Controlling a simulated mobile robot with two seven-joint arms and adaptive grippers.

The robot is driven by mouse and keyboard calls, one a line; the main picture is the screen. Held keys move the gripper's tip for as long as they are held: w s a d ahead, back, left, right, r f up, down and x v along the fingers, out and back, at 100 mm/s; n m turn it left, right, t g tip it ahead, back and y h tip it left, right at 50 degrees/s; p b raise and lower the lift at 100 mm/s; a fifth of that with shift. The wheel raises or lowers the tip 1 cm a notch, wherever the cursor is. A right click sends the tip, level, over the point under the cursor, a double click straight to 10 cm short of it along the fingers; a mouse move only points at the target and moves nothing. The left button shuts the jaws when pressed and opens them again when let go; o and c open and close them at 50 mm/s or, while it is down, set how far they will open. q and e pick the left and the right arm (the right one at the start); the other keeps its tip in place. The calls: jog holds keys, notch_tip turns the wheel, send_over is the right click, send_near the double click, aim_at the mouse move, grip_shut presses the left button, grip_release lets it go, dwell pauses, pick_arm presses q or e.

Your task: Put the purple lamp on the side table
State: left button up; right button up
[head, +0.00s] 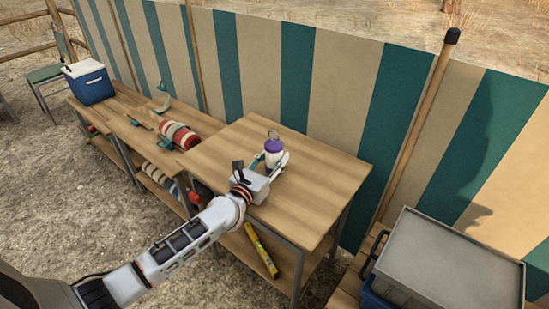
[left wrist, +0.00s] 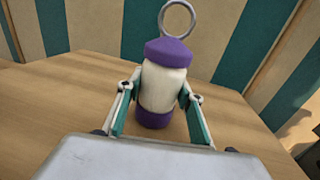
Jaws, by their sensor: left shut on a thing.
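The purple lamp (head: 273,150) has a purple cap with a ring on top, a pale body and a purple base. It is upright over the wooden side table (head: 310,195). In the left wrist view the lamp (left wrist: 162,85) is between the two fingers of my left gripper (left wrist: 158,108), which is shut on its body. The lamp's base looks at or very near the tabletop; I cannot tell whether it touches. In the head view my left gripper (head: 272,163) reaches over the table's front edge. My right gripper is not in view.
A longer, lower bench to the left holds a blue cooler (head: 87,81), a rolled striped blanket (head: 179,135) and small tools. A yellow item (head: 262,251) leans under the table. A grey-lidded box (head: 450,262) stands at right. A striped windbreak (head: 340,90) runs behind. The tabletop around the lamp is clear.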

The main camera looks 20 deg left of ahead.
pick_arm(q)
jog(key=shift+f, duration=0.15)
jog(key=o, duration=0.9)
jog(key=shift+f, duration=0.1)
jog(key=shift+c, duration=0.2)
jog(key=o, duration=0.4)
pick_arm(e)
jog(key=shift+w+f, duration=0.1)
pick_arm(q)
jog(key=shift+r, duration=0.45)
jog(key=s, duration=0.3)
jog(key=s+a, duration=0.1)
jog(key=s, duration=0.3)
jog(key=s+a+p, duration=0.1)
jog(key=s, duration=0.3)
jog(key=shift+a+f, duration=0.1)
jog(key=shift+f, duration=0.15)
jog(key=shift+s, duration=0.4)
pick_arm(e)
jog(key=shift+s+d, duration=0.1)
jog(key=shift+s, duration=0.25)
